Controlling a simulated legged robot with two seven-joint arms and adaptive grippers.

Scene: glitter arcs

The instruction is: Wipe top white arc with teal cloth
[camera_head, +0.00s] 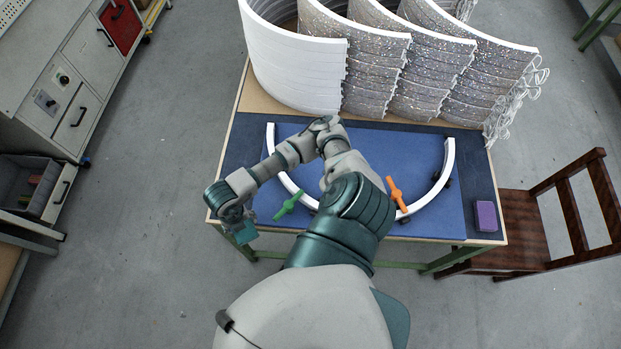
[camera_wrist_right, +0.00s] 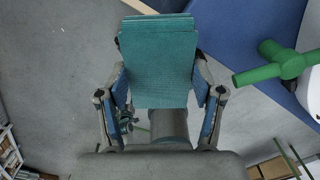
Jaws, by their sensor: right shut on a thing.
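A teal cloth (camera_head: 246,234) is in my right gripper (camera_head: 236,220), just off the table's front left corner in the head view. In the right wrist view the cloth (camera_wrist_right: 158,65) is a folded flat pad between the two fingers of the right gripper (camera_wrist_right: 160,95), which is shut on it. A white arc (camera_head: 448,160) lies on the blue mat, its curve towards me; my arm hides part of it. More white arcs (camera_head: 300,72) stand stacked at the back left of the table, apart from the cloth. My left gripper is not in view.
A green clamp (camera_head: 288,206) and an orange clamp (camera_head: 397,195) stand at the lying arc. Glittery arc stacks (camera_head: 375,75) fill the back. A purple block (camera_head: 486,216) sits at the right edge of the table. A wooden chair (camera_head: 525,232) stands at the right.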

